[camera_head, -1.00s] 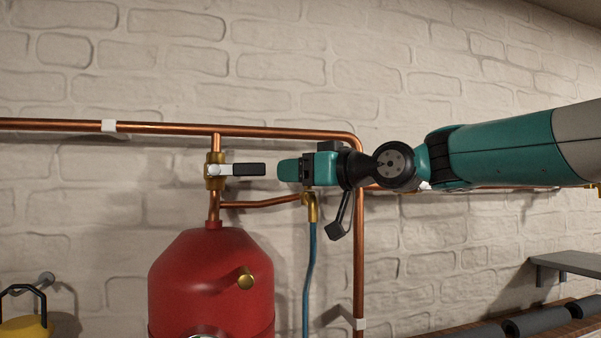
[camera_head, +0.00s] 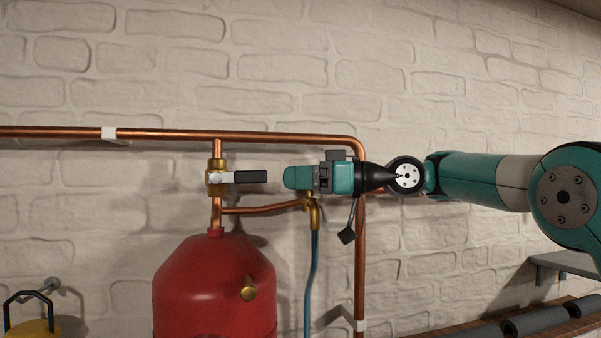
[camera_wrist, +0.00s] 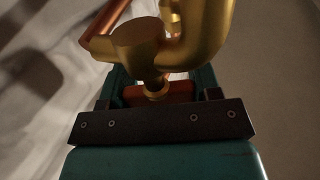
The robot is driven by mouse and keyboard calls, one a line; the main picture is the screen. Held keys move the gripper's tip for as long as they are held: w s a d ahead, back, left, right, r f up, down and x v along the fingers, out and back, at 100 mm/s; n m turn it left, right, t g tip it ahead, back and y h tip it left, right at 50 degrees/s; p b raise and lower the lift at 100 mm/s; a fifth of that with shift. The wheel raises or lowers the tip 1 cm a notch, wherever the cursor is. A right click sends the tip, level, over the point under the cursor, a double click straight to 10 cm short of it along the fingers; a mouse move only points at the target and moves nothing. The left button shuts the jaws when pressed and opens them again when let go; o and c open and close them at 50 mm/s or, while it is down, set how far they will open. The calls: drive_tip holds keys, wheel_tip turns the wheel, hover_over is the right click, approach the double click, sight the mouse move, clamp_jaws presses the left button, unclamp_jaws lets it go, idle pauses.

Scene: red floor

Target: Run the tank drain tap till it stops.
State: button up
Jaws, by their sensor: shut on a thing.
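The brass drain tap (camera_head: 314,214) sits at the end of a short copper branch beside the red tank (camera_head: 213,285), with a blue hose below its spout. My gripper (camera_head: 298,178) lies level just above the tap and hides its handle in the head view. In the wrist view the tap's brass body (camera_wrist: 140,42) and spout fill the top. A red-orange tap handle (camera_wrist: 131,93) under the brass stem sits between my teal fingers, and my gripper (camera_wrist: 160,88) is shut on it. Whether water flows cannot be seen.
A brass valve with a black lever (camera_head: 250,177) is close left of my fingertips. A copper pipe (camera_head: 360,270) drops behind my wrist from the long top pipe (camera_head: 270,135). A grey shelf (camera_head: 570,261) is at right. The brick wall is close behind.

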idle(0.3)
drive_tip(key=o, duration=0.9)
drive_tip(key=shift+d, duration=0.15)
